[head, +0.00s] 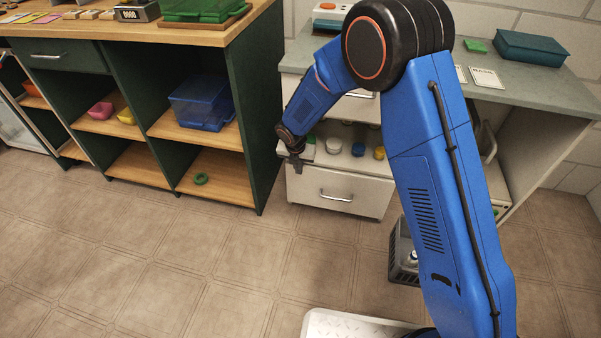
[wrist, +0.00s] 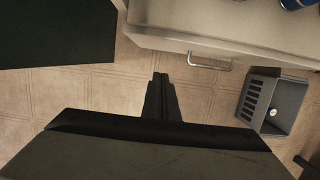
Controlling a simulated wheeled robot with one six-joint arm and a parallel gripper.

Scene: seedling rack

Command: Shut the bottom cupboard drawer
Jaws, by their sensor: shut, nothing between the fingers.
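The bottom cupboard drawer (head: 315,189) has a pale front with a metal bar handle (head: 336,196), below the grey worktop in the head view. It appears pulled out, though how far is hard to tell. Several small jars (head: 333,146) show behind its front edge. In the wrist view the drawer front (wrist: 160,38) is at the top, with its handle (wrist: 208,64) right of centre. My gripper (head: 297,166) is shut and empty, by the drawer's left end. In the wrist view its fingertips (wrist: 160,76) point toward the front, left of the handle; contact cannot be made out.
A green open-shelf cabinet (head: 249,110) stands close on the left. A grey crate (head: 403,262) with something white inside is on the floor to the right, also in the wrist view (wrist: 270,101). The tiled floor ahead of the green cabinet is clear. My arm hides part of the cupboard.

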